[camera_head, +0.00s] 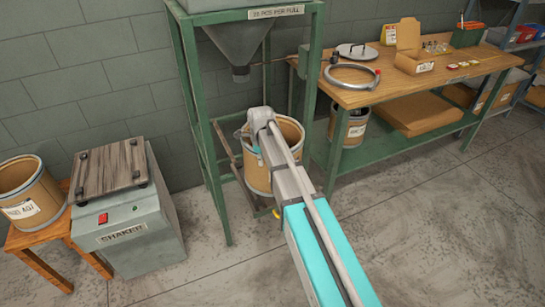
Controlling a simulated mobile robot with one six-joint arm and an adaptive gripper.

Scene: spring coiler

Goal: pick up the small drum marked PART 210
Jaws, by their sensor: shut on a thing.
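A small tan drum (292,132) with an open top is under the hopper, inside the green frame. My arm crosses in front of it and covers much of its side, so I cannot read a PART 210 mark on it. My gripper (243,133) is at the drum's left rim, shut on the drum; its fingertips are mostly hidden behind the arm's end. I cannot tell whether the drum rests on the floor or hangs clear of it.
A green-framed hopper (240,45) stands around the drum. A shaker (132,235) and another labelled drum (30,190) on a wooden stool are at left. A workbench (400,85) is at right, with a further drum (357,130) on its lower shelf. The front floor is clear.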

